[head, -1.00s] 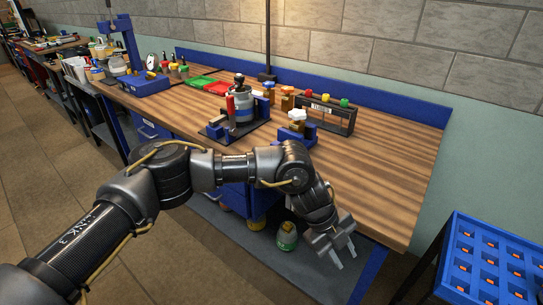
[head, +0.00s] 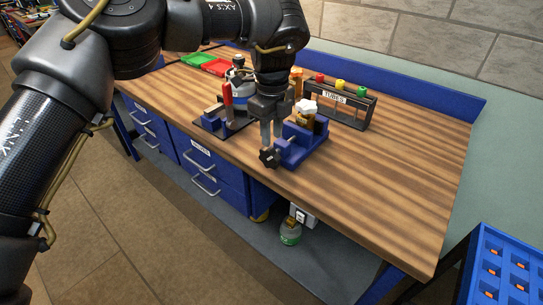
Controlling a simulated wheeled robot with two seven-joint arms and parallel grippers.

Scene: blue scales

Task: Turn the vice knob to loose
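The blue vice (head: 306,146) stands near the front edge of the wooden workbench, with a light-coloured piece with a white top (head: 306,108) at its back. Its black star-shaped knob (head: 268,158) sticks out at its front left. My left gripper (head: 272,142) points down at the knob's end of the vice. Its two grey fingers look apart, with the tips just above and behind the knob; whether they touch it I cannot tell. The knob's screw is partly hidden. My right gripper is not in view.
A black rack labelled TUBES (head: 340,103) stands behind the vice on the workbench (head: 400,180). A red-handled device (head: 228,100) is close on the left. A blue crate (head: 500,265) is at lower right. The bench's right part is clear.

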